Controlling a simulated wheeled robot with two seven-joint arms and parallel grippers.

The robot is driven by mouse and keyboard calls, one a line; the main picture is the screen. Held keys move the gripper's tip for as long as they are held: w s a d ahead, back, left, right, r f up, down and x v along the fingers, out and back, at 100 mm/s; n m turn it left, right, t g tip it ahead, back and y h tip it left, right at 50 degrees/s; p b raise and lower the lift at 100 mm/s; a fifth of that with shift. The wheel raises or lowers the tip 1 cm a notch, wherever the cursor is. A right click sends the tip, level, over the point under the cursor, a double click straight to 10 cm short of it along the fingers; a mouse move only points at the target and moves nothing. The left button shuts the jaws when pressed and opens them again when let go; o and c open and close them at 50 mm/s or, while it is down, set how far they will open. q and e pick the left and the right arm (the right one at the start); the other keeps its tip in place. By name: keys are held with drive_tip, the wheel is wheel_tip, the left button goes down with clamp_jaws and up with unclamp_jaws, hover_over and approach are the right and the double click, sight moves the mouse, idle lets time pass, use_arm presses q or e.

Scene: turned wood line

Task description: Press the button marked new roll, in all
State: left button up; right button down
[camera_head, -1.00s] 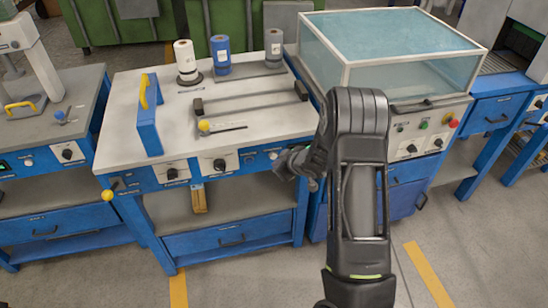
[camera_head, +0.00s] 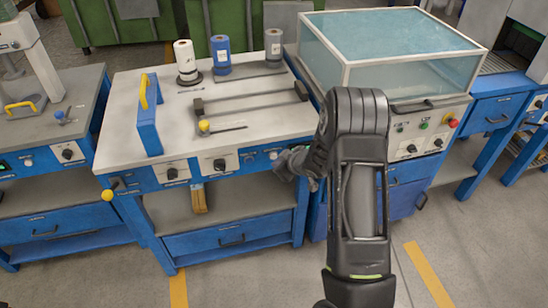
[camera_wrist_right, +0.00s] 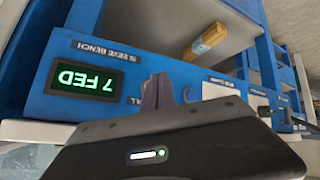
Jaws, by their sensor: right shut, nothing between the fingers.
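The sleeve bench (camera_head: 130,120) has a blue front panel (camera_head: 248,158) with knobs and small buttons. My right gripper (camera_head: 281,160) is at the right part of this panel, its fingers toward it. In the right wrist view its dark fingers (camera_wrist_right: 158,92) are together and empty, in front of the panel beside a lit green display (camera_wrist_right: 86,82), which is upside down and seems to read FED 7. Fingers and gripper body hide part of the panel. I cannot read a new roll label, nor tell whether the fingertips touch a button. My left gripper is out of view.
Several rolls (camera_head: 221,52) stand at the back of the bench top. A glass-topped cabinet (camera_head: 385,60) with buttons stands to the right. Floor in front is open.

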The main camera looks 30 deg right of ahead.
drive_tip(key=shift+w, duration=0.1)
drive_tip(key=shift+w+d, duration=0.15)
drive_tip(key=shift+w, duration=0.15)
drive_tip(key=shift+w+d+p, duration=0.15)
drive_tip(key=shift+w+p, duration=0.2)
idle(0.8)
drive_tip(key=shift+s+a+b, duration=0.3)
drive_tip(key=shift+s+b, duration=0.05)
drive_tip(key=shift+s, duration=0.4)
drive_tip(key=s, duration=0.1)
drive_tip(key=s+a+b, duration=0.1)
drive_tip(key=s, duration=0.2)
drive_tip(key=shift+s+a+b, duration=0.3)
drive_tip(key=shift+s, duration=0.05)
